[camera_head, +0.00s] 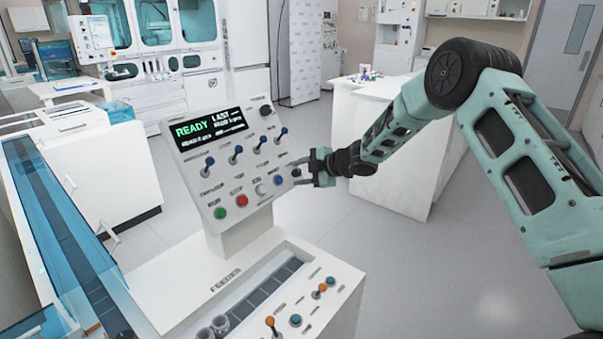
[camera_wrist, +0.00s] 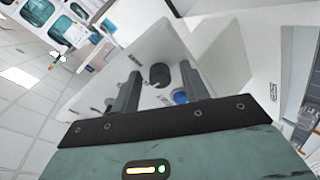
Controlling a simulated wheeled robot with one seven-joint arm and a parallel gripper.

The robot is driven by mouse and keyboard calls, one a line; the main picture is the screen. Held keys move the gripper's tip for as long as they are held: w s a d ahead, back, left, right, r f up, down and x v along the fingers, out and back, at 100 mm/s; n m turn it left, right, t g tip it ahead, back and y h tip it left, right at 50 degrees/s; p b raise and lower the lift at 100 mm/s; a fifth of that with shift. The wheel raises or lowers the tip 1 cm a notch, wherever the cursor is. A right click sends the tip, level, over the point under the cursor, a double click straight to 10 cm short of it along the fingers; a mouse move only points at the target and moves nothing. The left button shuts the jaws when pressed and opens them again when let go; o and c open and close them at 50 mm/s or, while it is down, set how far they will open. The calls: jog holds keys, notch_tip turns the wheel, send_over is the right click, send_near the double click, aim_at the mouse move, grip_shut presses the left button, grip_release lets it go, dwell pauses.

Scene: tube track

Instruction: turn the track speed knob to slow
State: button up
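A white tilted control panel (camera_head: 228,165) carries a lit display reading READY, several toggle switches, buttons and dark knobs. A black knob (camera_head: 296,172) sits near the panel's right edge, beside a blue button (camera_head: 279,181). My gripper (camera_head: 300,171) is at that edge, open, with its fingers above and below the knob in the head view. In the wrist view the black knob (camera_wrist: 159,75) stands between the two spread fingers, with a visible gap to each. The blue button (camera_wrist: 180,97) is near the right finger. The labels are too small to read, and the knob's pointer cannot be made out.
Another black knob (camera_head: 265,111) is at the panel's top right. Green (camera_head: 220,213) and red (camera_head: 242,200) buttons are lower left. Below, the white console has orange-tipped switches (camera_head: 320,290). A blue-covered track (camera_head: 62,225) runs on the left. Floor to the right is clear.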

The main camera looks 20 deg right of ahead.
jog(key=b+v, duration=0.2)
jog(key=v, duration=1.5)
jog(key=shift+s, duration=0.2)
jog(key=shift+d, duration=0.1)
jog(key=s+a+r+m+g+h, duration=0.1)
jog(key=s+a+r+m+h, duration=0.1)
jog(key=s+a+m+h, duration=0.85)
jog(key=s+a+f+m+g, duration=0.1)
jog(key=s+a+g, duration=0.1)
jog(key=s, duration=0.8)
jog(key=s+a+f+m+g+y, duration=0.1)
jog(key=s+a+g, duration=0.1)
jog(key=s, duration=0.9)
jog(key=s+a+f+m+g+y, duration=0.1)
jog(key=s+a+g, duration=0.2)
jog(key=s, duration=0.8)
jog(key=shift+f+g, duration=0.15)
jog(key=shift+g, duration=0.35)
